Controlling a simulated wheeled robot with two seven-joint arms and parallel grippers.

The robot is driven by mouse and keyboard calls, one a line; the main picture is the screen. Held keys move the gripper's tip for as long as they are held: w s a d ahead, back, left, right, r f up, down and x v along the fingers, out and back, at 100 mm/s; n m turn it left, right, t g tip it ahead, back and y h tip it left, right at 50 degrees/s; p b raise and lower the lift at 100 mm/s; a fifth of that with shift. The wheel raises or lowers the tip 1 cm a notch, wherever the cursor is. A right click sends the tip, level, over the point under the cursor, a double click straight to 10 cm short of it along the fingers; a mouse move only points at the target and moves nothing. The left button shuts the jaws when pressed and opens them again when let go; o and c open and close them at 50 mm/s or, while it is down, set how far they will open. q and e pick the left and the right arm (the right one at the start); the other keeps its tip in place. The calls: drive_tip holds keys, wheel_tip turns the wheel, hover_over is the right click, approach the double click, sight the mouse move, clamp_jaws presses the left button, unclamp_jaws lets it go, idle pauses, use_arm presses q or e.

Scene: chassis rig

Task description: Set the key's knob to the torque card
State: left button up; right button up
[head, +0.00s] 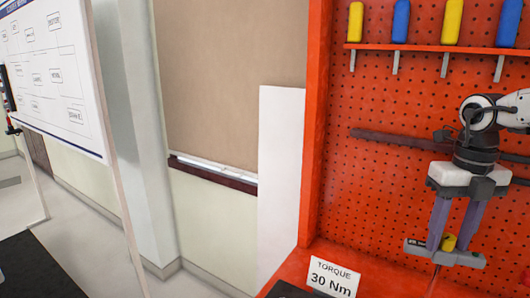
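My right gripper (449,246) points down at the right of the head view. Its two fingers stand on either side of a small yellow knob (449,242). The knob sits on a grey bar with a dark label, which looks like the key (415,246). I cannot tell whether the fingers press on the knob or only surround it. A thin shaft shows below the bar. The white torque card (332,280) reads "TORQUE 30 Nm" and stands at the bottom centre. Any scale on the key is too small to read. My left gripper is not in view.
A red pegboard (370,185) rises behind the key. Its shelf (420,47) holds yellow and blue bottle-like items. A dark bar (395,139) crosses the board behind my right arm. The red bench (385,275) is clear between card and key. A whiteboard (50,70) stands at left.

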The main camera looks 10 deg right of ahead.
drive_tip(key=shift+c, duration=0.8)
drive_tip(key=shift+w+m, duration=0.1)
drive_tip(key=shift+m, duration=0.2)
drive_tip(key=shift+m+b, duration=0.6)
drive_tip(key=shift+m, duration=1.5)
drive_tip(key=shift+c, duration=1)
drive_tip(key=shift+m+b, duration=0.55)
drive_tip(key=shift+m, duration=1.25)
drive_tip(key=shift+o, duration=0.7)
drive_tip(key=shift+m, duration=1.2)
